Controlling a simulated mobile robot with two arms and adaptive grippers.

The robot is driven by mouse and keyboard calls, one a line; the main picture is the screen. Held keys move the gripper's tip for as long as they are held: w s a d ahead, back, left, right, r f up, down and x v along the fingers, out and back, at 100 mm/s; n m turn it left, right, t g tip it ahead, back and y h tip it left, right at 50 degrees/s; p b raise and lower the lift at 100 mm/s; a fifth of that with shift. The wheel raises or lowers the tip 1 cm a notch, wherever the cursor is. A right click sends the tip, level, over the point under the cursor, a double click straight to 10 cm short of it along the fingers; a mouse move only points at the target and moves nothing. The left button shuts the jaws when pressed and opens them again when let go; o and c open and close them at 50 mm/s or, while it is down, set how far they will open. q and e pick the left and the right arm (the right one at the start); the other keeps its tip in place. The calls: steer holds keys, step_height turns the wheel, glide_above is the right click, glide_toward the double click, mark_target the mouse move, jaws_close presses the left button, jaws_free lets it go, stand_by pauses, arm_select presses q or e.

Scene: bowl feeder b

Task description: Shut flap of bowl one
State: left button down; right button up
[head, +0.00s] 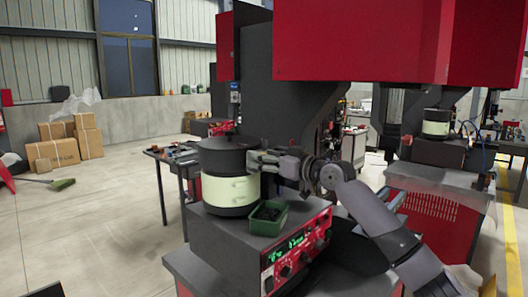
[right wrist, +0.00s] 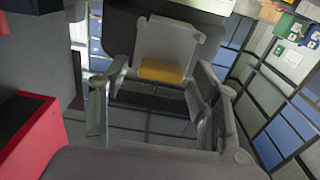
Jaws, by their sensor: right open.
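The bowl feeder in front of me is a round drum with a pale band (head: 228,190) and a dark top (head: 222,152). I take it for bowl one. I cannot make out its flap as a separate part in the head view. My right gripper (head: 256,161) is open, at the upper right side of the drum; I cannot tell whether it touches. In the right wrist view its spread fingers (right wrist: 155,108) frame a grey plate with a yellow patch (right wrist: 165,71), which I cannot identify. My left gripper is not in view.
The drum stands on a dark machine base with a red control panel (head: 295,252). A green bin (head: 268,218) with dark parts sits right of the drum. A red housing (head: 360,40) hangs above. A second, similar feeder (head: 436,124) stands back right. Open floor lies left.

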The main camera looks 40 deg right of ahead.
steer(key=shift+w, duration=0.3)
steer(key=shift+c, duration=0.2)
steer(key=c, duration=1.1)
steer(key=shift+w+g+p, duration=0.1)
steer(key=shift+g+p, duration=0.4)
steer(key=shift+p, duration=0.8)
